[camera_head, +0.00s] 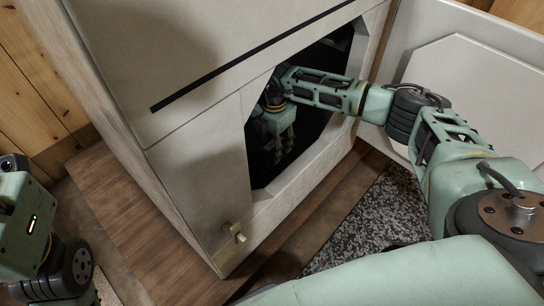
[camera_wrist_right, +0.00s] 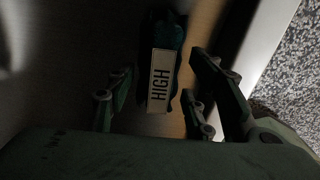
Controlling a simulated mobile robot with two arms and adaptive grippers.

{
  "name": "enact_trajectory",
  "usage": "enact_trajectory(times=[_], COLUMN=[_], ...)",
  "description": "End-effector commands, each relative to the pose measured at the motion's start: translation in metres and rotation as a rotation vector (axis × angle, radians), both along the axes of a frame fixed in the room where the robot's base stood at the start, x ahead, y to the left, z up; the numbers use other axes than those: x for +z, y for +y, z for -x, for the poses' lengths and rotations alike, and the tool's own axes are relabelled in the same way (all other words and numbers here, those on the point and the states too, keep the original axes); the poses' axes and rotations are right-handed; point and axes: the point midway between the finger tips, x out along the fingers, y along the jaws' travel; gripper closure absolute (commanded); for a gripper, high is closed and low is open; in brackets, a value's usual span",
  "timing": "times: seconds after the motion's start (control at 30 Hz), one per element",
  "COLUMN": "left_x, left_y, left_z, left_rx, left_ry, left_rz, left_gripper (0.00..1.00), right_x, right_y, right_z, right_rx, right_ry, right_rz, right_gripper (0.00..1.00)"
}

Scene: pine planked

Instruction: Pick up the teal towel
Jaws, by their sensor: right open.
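In the right wrist view a dark teal thing (camera_wrist_right: 167,32), which looks like the teal towel, is in the dim interior of a cabinet-like unit. A pale label (camera_wrist_right: 160,82) reading "HIGH" shows on or in front of it. My right gripper (camera_wrist_right: 157,92) is open, with its fingers on either side of the label and no clear contact. In the head view my right gripper (camera_head: 283,140) is inside the unit's dark opening. The towel cannot be made out there. Part of my left arm shows at the left edge, but its fingers are not visible.
The pale unit (camera_head: 195,185) has a rimmed opening, and its door (camera_head: 475,75) stands open at the right. A small knob (camera_head: 235,232) sticks out low on its front. A speckled grey rug (camera_head: 375,220) lies on the floor below the door.

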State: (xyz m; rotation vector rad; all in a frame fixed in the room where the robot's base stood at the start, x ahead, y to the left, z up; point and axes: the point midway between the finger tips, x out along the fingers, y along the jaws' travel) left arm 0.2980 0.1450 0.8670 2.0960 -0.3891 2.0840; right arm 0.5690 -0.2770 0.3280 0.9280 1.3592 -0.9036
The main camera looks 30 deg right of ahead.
Motion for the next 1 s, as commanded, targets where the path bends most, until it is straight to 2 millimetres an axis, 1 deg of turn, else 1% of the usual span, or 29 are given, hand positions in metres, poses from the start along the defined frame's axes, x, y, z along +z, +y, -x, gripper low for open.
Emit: enact_trajectory(times=[0.17, 0.2, 0.73, 1.0], left_x=[0.0008, 0.0008, 0.0005, 0.0008], left_y=[0.0, 0.0, -0.0002, -0.0002], left_z=[0.0001, 0.0001, 0.0001, 0.0], left_rx=[0.0, 0.0, -0.001, -0.001], left_ry=[0.0, 0.0, 0.0, 0.0], left_rz=[0.0, 0.0, 0.0, 0.0], left_gripper=[0.35, 0.35, 0.35, 0.35], right_x=[0.0004, 0.0004, 0.0004, 0.0013], right_y=[0.0002, 0.0002, 0.0002, 0.0003], right_z=[0.0001, 0.0001, 0.0002, -0.0001], right_rx=[0.0, 0.0, 0.0, 0.0], right_ry=[0.0, 0.0, 0.001, 0.0], right_rz=[0.0, 0.0, 0.0, 0.0], right_gripper=[0.52, 0.53, 1.0, 1.0])
